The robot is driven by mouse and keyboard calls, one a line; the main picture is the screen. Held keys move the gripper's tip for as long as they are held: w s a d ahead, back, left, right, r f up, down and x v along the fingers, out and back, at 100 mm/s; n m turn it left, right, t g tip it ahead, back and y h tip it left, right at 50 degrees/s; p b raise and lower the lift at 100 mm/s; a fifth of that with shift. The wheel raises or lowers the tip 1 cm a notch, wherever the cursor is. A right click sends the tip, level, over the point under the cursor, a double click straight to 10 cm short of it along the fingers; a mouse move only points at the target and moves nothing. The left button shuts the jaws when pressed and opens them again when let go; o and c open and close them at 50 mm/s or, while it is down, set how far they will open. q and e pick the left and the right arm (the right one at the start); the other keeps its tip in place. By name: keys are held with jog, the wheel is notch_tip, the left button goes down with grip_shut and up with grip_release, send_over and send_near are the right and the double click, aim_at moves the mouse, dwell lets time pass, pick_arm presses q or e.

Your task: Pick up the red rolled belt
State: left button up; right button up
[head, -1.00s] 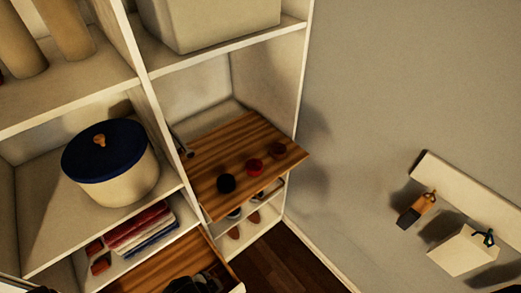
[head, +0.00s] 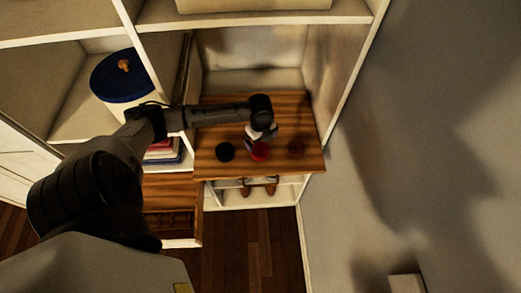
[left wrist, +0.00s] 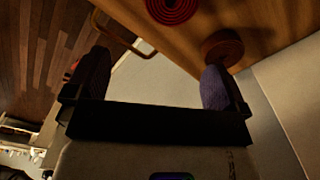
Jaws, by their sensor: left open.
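The red rolled belt (head: 260,152) lies on the wooden pull-out shelf (head: 215,125), between a black roll (head: 225,151) and a darker brownish-red roll (head: 296,148). My left gripper (head: 261,137) is just behind and above the red belt, open, with nothing between its fingers. In the left wrist view, the red belt's spiral (left wrist: 172,8) is cut by the top edge, beyond the open fingers (left wrist: 152,68). The brownish-red roll (left wrist: 222,47) shows close to the right fingertip there; I cannot tell whether they touch. My right gripper is not in view.
A lidded pot (head: 122,78) stands in the compartment to the left. Folded cloths (head: 163,152) and an open wooden drawer (head: 170,222) are below my left arm. Shoes (head: 262,188) sit under the pull-out shelf. The wall is close on the right.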

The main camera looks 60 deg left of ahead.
pick_arm(q)
jog(key=a, duration=0.2)
send_over(260, 150)
notch_tip(260, 150, down, 6)
jog(key=shift+s+d+f, duration=0.1)
jog(key=shift+f, duration=0.55)
notch_tip(260, 150, down, 5)
jog(key=b, duration=0.5)
jog(key=shift+f, duration=0.15)
jog(key=c, duration=0.8)
